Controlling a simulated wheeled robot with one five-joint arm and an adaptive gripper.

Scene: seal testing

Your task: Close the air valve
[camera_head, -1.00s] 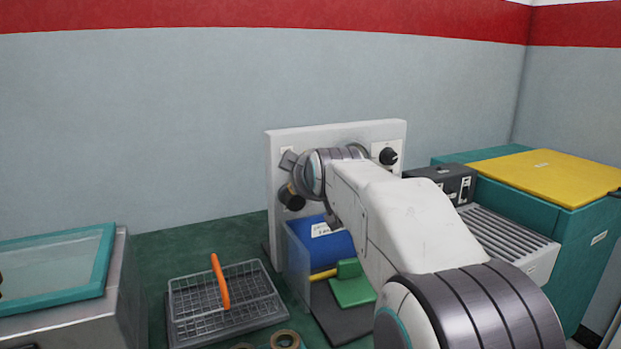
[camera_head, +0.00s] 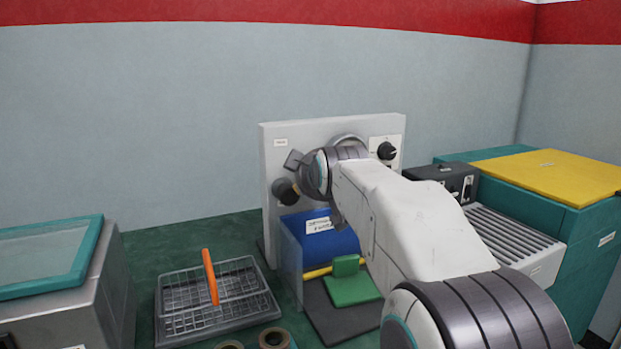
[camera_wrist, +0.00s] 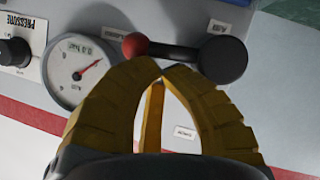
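The air valve's lever (camera_wrist: 172,51) is in the wrist view, a dark bar from a round dark hub (camera_wrist: 222,60) to a red ball end (camera_wrist: 135,44). It points left, toward the gauge, beside a small tag too blurred to read. My gripper (camera_wrist: 161,68) has yellow fingers whose tips meet just below the lever bar. They look shut with nothing between them; I cannot tell whether they touch the bar. In the head view a dark round part at the panel's left, likely the valve hub (camera_head: 285,191), shows; my arm hides the gripper and lever.
A dial gauge (camera_wrist: 80,72) and a black pressure knob (camera_wrist: 14,52) sit left of the lever. The upright white panel (camera_head: 275,140) stands behind a blue container (camera_head: 334,242). A grey wire basket (camera_head: 180,300) and a teal machine with yellow lid (camera_head: 545,175) flank it.

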